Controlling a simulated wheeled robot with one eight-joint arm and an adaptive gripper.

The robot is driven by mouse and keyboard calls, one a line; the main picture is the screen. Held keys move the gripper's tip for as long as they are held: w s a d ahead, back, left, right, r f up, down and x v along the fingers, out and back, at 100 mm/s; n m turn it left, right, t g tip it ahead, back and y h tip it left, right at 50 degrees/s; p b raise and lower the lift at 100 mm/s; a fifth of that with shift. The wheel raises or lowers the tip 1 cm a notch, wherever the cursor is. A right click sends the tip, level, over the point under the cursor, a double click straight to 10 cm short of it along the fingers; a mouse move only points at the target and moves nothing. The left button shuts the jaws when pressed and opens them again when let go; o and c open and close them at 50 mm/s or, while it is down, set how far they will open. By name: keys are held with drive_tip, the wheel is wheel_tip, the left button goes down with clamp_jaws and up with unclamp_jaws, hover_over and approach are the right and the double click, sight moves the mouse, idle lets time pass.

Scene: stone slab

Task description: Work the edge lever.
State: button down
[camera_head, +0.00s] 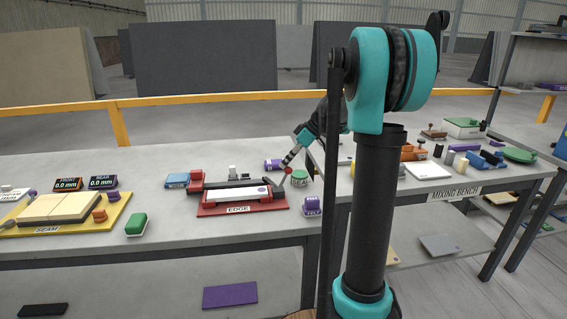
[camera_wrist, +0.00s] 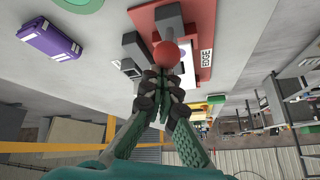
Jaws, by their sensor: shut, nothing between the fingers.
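The edge station has a red base (camera_head: 215,211) labelled EDGE, with a pale slab piece on it. Its lever ends in a round red knob (camera_head: 288,170) at the right end of the station. In the wrist view the knob (camera_wrist: 172,55) stands just beyond my fingertips, on a dark arm. My gripper (camera_head: 285,166) is shut and empty, with its tips close to the knob. The wrist view shows the gripper (camera_wrist: 159,82) with its fingers together. I cannot tell whether the tips touch the knob. The lever's lower part is partly hidden by the gripper in the wrist view.
A purple container (camera_head: 312,206) and a green round tin (camera_head: 299,178) stand to the right of the station. A green block (camera_head: 136,224) and the yellow seam board (camera_head: 104,222) lie to the left. The mixing bench (camera_head: 390,184) adjoins at the right.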

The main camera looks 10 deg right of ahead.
drive_tip(key=shift+s+d+f, duration=0.1)
drive_tip(key=shift+d+f, duration=0.7)
drive_tip(key=shift+d, duration=0.3)
drive_tip(key=shift+s+d+f, duration=0.1)
drive_tip(key=shift+d+f, duration=0.7)
drive_tip(key=shift+d, duration=0.25)
drive_tip(key=shift+s+d+f, duration=0.1)
drive_tip(key=shift+d+f, duration=0.7)
drive_tip(key=shift+d, duration=0.3)
drive_tip(key=shift+d+f, duration=0.1)
drive_tip(key=shift+w, duration=0.15)
wheel_tip(320, 180, up, 5)
drive_tip(key=w+a, duration=0.1)
drive_tip(key=w, duration=0.1)
drive_tip(key=s+d, duration=0.1)
drive_tip(key=d, duration=0.7)
drive_tip(key=shift+s+d, duration=0.2)
drive_tip(key=shift+d, duration=0.1)
